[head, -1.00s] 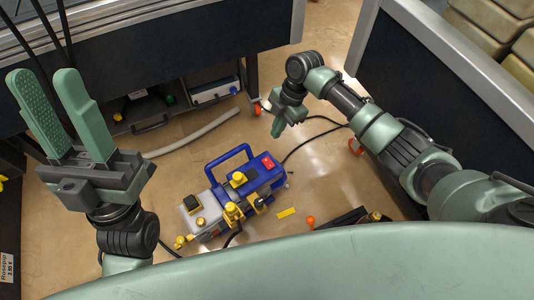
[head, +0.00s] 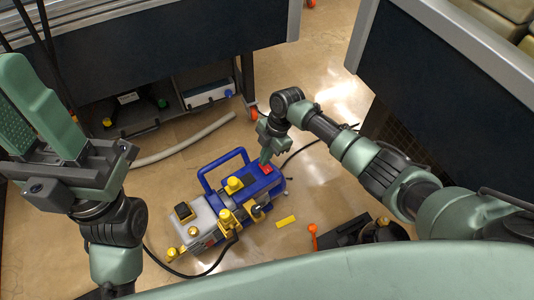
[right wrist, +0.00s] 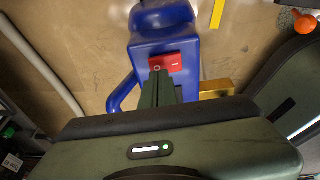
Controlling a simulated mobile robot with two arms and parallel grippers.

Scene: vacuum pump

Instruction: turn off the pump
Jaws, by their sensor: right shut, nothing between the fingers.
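The blue and grey vacuum pump (head: 213,216) sits on the floor, with a blue carrying handle and yellow caps. Its red switch (head: 267,169) is on the blue end and also shows in the right wrist view (right wrist: 172,62). My right gripper (head: 265,159) is shut and empty, its fingertips right at the red switch. In the right wrist view the shut fingers (right wrist: 159,76) overlap the switch's lower left part; I cannot tell whether they touch it. My left gripper (head: 28,100) is open and empty, raised at the left, away from the pump.
A pale hose (head: 185,141) lies on the floor behind the pump, and a black cable runs from it. A yellow strip (head: 286,222) lies to the right of the pump. Dark workbenches stand at the back left and right. Equipment sits on a low shelf (head: 150,124).

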